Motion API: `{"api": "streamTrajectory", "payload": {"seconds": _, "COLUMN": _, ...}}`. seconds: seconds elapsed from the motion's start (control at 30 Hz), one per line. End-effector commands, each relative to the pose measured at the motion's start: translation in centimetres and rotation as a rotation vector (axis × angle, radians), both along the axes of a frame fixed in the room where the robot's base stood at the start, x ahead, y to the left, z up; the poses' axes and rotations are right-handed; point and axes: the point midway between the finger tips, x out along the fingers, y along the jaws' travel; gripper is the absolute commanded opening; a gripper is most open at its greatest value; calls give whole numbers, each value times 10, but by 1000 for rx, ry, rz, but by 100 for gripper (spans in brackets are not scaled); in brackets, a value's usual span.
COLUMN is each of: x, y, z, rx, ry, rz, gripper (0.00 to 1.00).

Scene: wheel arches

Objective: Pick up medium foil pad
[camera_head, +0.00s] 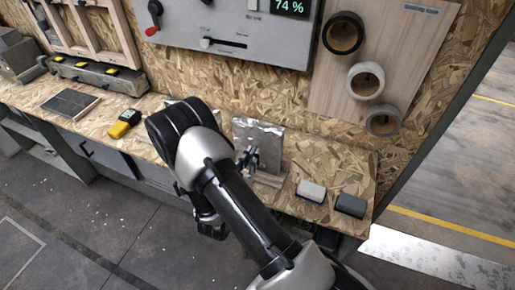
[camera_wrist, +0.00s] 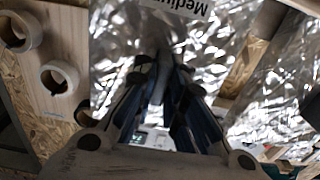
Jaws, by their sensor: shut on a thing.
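The medium foil pad is a shiny crinkled silver sheet, upright at the back of the workbench in the head view (camera_head: 268,136). In the wrist view the pad (camera_wrist: 120,45) fills the middle, with a white label partly reading "Medium" at the top edge. My gripper (camera_head: 249,160) is at the pad's lower front in the head view. In the wrist view my gripper (camera_wrist: 163,68) has its fingers close together, shut on the pad. The exact contact at the fingertips is blurred. A second silver foil surface (camera_wrist: 285,70) shows on the right of the wrist view.
A light block (camera_head: 311,190) and a dark block (camera_head: 350,205) lie on the workbench (camera_head: 335,160) to the right. A yellow device (camera_head: 124,123) and a dark flat slab (camera_head: 70,103) lie left. A board with rings (camera_head: 343,33) hangs behind.

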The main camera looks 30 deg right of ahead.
Motion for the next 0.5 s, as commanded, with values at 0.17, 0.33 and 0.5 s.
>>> {"api": "streamTrajectory", "payload": {"seconds": 0.17, "x": 0, "y": 0, "z": 0, "rx": 0, "ry": 0, "rz": 0, "gripper": 0}}
{"api": "streamTrajectory", "payload": {"seconds": 0.33, "x": 0, "y": 0, "z": 1, "rx": 0, "ry": 0, "rz": 0, "gripper": 0}}
{"api": "streamTrajectory", "payload": {"seconds": 0.5, "x": 0, "y": 0, "z": 14, "rx": 0, "ry": -2, "rz": 0, "gripper": 0}}
